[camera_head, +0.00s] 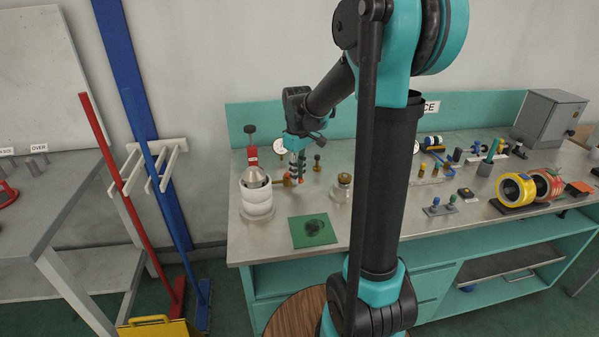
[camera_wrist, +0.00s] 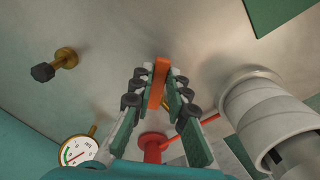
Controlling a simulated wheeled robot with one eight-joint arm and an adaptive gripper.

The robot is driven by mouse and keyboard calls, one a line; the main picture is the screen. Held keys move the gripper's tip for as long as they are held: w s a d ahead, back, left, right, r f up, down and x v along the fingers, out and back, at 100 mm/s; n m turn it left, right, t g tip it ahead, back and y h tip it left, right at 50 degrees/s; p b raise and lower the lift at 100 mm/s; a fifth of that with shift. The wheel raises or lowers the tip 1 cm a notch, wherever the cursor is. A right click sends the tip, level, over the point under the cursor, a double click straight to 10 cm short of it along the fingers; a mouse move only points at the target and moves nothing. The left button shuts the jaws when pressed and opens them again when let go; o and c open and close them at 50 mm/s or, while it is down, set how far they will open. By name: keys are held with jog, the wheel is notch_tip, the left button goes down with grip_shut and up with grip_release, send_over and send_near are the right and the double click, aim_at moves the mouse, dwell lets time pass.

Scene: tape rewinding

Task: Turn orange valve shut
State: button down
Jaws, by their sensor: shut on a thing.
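The orange valve handle (camera_wrist: 157,84) is a flat bar that stands between my fingers in the wrist view. My gripper (camera_wrist: 159,90) is shut on it, with a green-lined finger on each side. In the head view my gripper (camera_head: 297,168) points down at the back left of the bench, and little of the orange handle shows there. The valve body under the handle is mostly hidden.
A white ribbed cylinder (camera_head: 257,200) stands left of my gripper; a pressure gauge (camera_wrist: 78,151) and a black-knobbed brass fitting (camera_wrist: 56,65) are close by. A green mat (camera_head: 313,231) lies in front. A jar-like object (camera_head: 342,188) stands to the right.

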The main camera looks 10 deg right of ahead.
jog(key=m, duration=0.1)
jog(key=a+m, duration=0.1)
jog(key=m, duration=0.2)
jog(key=shift+s+a+m, duration=0.3)
jog(key=shift+s, duration=0.1)
jog(key=shift+s+a+m, duration=0.1)
jog(key=shift+a+m, duration=0.25)
jog(key=shift+m, duration=0.55)
jog(key=shift+a+m, duration=0.3)
jog(key=shift+m, duration=0.6)
jog(key=c, duration=1.5)
grip_release()
notch_tip(320, 180, up, 12)
jog(key=shift+s, duration=0.1)
